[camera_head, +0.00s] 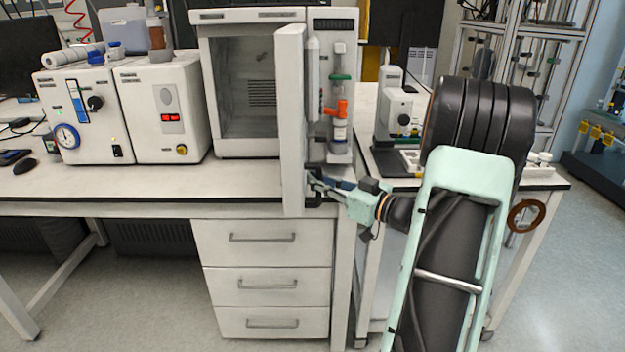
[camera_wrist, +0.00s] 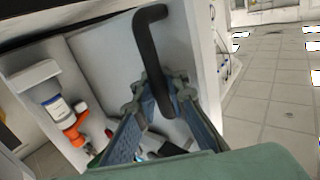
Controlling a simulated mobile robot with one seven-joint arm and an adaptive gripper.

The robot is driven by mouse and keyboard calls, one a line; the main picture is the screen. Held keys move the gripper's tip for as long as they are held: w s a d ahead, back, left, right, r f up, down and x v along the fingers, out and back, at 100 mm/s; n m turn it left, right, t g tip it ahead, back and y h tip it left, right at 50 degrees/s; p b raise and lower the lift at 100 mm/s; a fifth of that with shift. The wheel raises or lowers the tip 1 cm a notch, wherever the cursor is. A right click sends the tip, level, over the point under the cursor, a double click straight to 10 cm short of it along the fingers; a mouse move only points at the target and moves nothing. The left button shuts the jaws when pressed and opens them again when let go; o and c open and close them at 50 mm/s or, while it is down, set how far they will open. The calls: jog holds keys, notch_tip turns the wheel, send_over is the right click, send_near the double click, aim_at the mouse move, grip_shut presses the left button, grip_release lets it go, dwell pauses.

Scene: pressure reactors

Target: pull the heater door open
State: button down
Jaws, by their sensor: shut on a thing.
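The heater (camera_head: 247,15) is a white box on the bench. Its door (camera_head: 291,120) stands swung open, edge-on toward me, and the dark chamber (camera_head: 248,80) with a vent grille shows behind it. The black door handle (camera_head: 314,186) is low on the door's right-hand side. My gripper (camera_head: 318,186) is at this handle. In the wrist view the black bar handle (camera_wrist: 150,50) runs down between my blue-grey fingers (camera_wrist: 157,105), which are shut on it. The door panel (camera_wrist: 205,60) also shows behind the fingers there.
An orange-valved column (camera_head: 339,110) is on the heater's right panel. White reactor units (camera_head: 160,110) stand to the left on the bench. A white instrument (camera_head: 395,110) stands on the right-hand table. Drawers (camera_head: 262,285) are below; floor is clear at the lower left.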

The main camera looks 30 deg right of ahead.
jog(key=shift+s+a+f, duration=0.15)
jog(key=shift+f, duration=0.05)
jog(key=c, duration=2.5)
grip_release()
jog(key=shift+o, duration=1.2)
jog(key=shift+s+r, duration=0.15)
jog(key=shift+s, duration=0.15)
jog(key=v, duration=1.1)
jog(key=shift+s+d, duration=0.25)
